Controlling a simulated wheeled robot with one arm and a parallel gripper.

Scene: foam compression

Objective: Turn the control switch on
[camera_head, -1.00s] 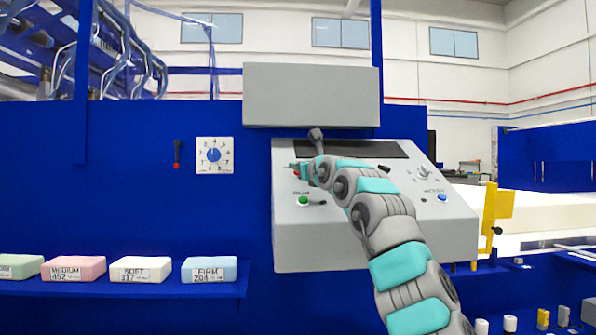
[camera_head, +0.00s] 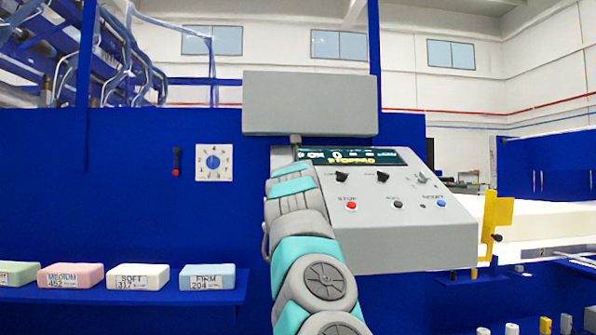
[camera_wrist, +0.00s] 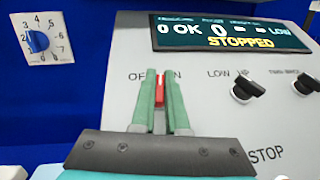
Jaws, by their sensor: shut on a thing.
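The control switch (camera_wrist: 160,90) shows in the wrist view as a small red lever on the sloped grey panel, between the OFF and ON labels. My gripper (camera_wrist: 160,84) has its two green fingers closed around this lever, one on each side. The lever's base is hidden by the fingers, and I cannot tell its exact tilt. The display (camera_wrist: 230,35) above it is lit and reads STOPPED. In the head view my arm covers the left part of the control panel (camera_head: 400,240) and hides the switch and fingertips.
Black knobs (camera_head: 383,177) and a red STOP button (camera_head: 351,205) sit right of my arm. A dial (camera_head: 213,161) is on the blue wall at left. Foam blocks lie on a shelf (camera_head: 130,294) at lower left. A yellow bracket (camera_head: 490,230) stands right of the panel.

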